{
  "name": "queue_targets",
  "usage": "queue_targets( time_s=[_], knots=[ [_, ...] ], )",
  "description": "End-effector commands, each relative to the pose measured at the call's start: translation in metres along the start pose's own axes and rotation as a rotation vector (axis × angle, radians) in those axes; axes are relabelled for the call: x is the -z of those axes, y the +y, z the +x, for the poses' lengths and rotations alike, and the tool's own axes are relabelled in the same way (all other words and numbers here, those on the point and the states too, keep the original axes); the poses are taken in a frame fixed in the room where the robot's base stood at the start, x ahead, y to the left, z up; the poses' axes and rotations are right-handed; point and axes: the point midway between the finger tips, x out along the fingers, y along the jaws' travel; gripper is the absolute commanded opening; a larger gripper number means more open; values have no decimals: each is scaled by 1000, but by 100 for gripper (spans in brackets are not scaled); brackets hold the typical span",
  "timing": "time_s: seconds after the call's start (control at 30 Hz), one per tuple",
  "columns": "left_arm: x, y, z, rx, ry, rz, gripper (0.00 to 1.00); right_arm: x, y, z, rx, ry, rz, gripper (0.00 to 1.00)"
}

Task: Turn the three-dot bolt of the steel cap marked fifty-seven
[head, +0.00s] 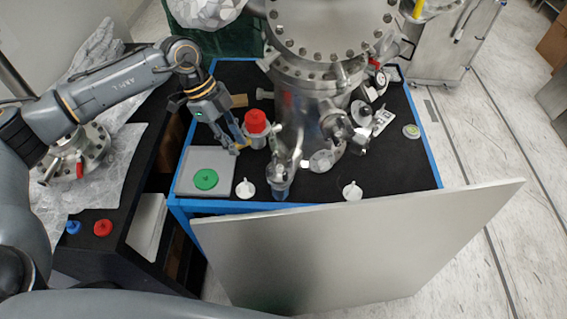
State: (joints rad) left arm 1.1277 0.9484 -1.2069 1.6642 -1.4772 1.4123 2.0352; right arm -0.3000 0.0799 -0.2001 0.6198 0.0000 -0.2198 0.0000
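A steel vacuum chamber (305,95) with bolted flanges stands upright on the black table. Steel port fittings (335,118) stick out from its lower front and right side. No marking fifty-seven and no three-dot bolt is legible at this size, so I cannot tell which part is that cap. My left gripper (238,146) points down and right, just left of a red-topped steel valve (256,123) beside the chamber. Its fingers are small here, and I cannot tell whether they are apart or touch anything. My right gripper is out of view.
A grey plate (190,160) with a green disc (206,179) lies at the table's left front. Small white pieces (352,190) lie near the front edge. A large metal panel (360,250) stands before the table. A side bench (110,240) holds blue and red caps.

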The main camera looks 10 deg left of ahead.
Motion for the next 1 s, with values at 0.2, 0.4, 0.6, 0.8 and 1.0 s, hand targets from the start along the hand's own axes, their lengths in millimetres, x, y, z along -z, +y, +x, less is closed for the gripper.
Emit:
queue_targets(
  time_s=[0.2,0.4,0.6,0.8,1.0],
  knots=[
    [47,1,13,-3,5,8,23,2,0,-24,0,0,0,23],
    [89,1,30,-3,6,9,23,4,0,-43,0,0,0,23],
    [98,2,63,-4,5,2,23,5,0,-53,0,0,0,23],
    [97,1,84,-2,5,3,23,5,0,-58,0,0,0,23],
    [96,0,89,1,5,3,23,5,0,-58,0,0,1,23]
  ],
)
